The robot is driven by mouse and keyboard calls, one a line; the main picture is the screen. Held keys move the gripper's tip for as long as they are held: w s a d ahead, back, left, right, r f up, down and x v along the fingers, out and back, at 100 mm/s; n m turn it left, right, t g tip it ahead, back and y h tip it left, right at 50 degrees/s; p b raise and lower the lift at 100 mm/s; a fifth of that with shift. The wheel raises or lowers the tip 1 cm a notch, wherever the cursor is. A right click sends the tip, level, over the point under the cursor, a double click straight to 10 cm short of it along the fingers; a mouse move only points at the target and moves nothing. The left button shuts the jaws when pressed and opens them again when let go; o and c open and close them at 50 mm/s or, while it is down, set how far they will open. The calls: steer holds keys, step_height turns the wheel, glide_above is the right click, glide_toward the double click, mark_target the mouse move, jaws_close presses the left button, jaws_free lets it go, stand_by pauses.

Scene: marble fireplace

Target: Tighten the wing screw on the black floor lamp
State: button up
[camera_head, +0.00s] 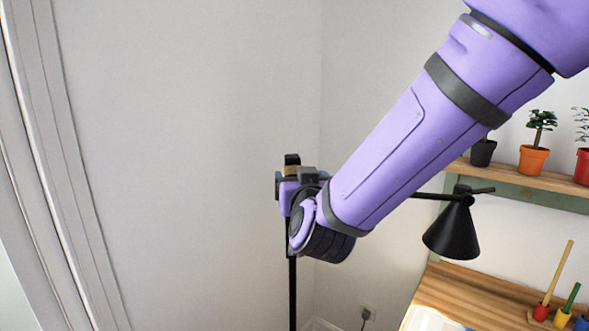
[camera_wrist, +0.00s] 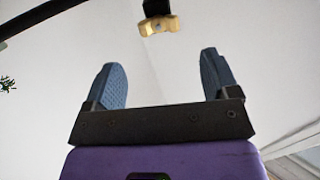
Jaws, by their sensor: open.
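The black floor lamp has a thin upright pole (camera_head: 292,292) in the head view, and its cone shade (camera_head: 453,233) hangs to the right, past my arm. The brass-coloured wing screw (camera_head: 291,171) sits near the pole's top, partly hidden by my gripper. In the wrist view the wing screw (camera_wrist: 160,25) lies beyond the fingertips, roughly centred between them, under a black lamp part (camera_wrist: 156,7). My gripper (camera_wrist: 160,62) is open with nothing between its blue fingers. It appears apart from the screw in the wrist view. In the head view my gripper (camera_head: 301,176) is beside the pole top.
A wooden shelf (camera_head: 510,180) with potted plants is on the right wall. Below it is a wooden desk (camera_head: 470,294) with coloured holders (camera_head: 561,318). A wall socket (camera_head: 368,313) is low in the corner. The wall left of the pole is clear.

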mark_target(295, 169)
steer(key=w, duration=0.5)
steer(key=w+a, duration=0.1)
steer(key=w, duration=0.2)
steer(key=shift+c, duration=0.5)
steer(key=c, duration=0.8)
